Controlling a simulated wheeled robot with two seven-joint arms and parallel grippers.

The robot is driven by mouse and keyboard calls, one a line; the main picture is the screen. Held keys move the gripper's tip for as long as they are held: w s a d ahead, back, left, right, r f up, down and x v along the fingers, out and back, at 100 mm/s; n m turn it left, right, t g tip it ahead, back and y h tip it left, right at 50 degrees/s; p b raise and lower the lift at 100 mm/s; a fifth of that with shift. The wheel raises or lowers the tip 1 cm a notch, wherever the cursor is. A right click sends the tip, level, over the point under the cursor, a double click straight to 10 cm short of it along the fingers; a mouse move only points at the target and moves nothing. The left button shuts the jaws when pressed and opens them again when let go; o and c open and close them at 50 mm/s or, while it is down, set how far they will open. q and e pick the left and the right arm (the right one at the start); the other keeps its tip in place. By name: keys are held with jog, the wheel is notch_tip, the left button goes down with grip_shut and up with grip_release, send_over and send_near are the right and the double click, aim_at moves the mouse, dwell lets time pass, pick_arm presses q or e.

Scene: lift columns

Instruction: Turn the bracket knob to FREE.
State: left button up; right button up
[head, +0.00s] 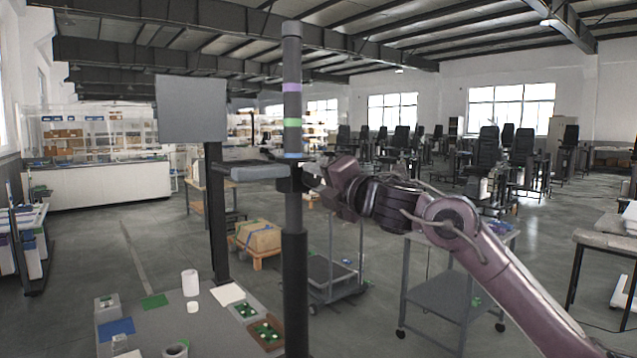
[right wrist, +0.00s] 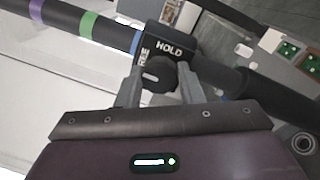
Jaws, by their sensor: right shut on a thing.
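The dark bracket (head: 290,179) sits around a dark column (head: 293,215); the column has purple, green and blue bands above the bracket. In the right wrist view the bracket (right wrist: 190,50) carries white HOLD and FREE labels. Its round black knob (right wrist: 158,74) has a short white mark, near the FREE side of the labels, but I cannot tell its exact setting. My right gripper (head: 309,177) reaches in from the right and is shut on the knob, one finger on each side of it. My left gripper is out of view.
A grey panel on a post (head: 190,108) stands left of the column. Below is a table (head: 215,335) with trays, cards and white cylinders. A grey cart (head: 445,297) stands under my right arm. Open floor lies at the left.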

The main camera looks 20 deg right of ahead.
dwell(0.3)
jog(key=o, duration=1)
jog(key=b+v, duration=0.3)
jog(key=v, duration=0.5)
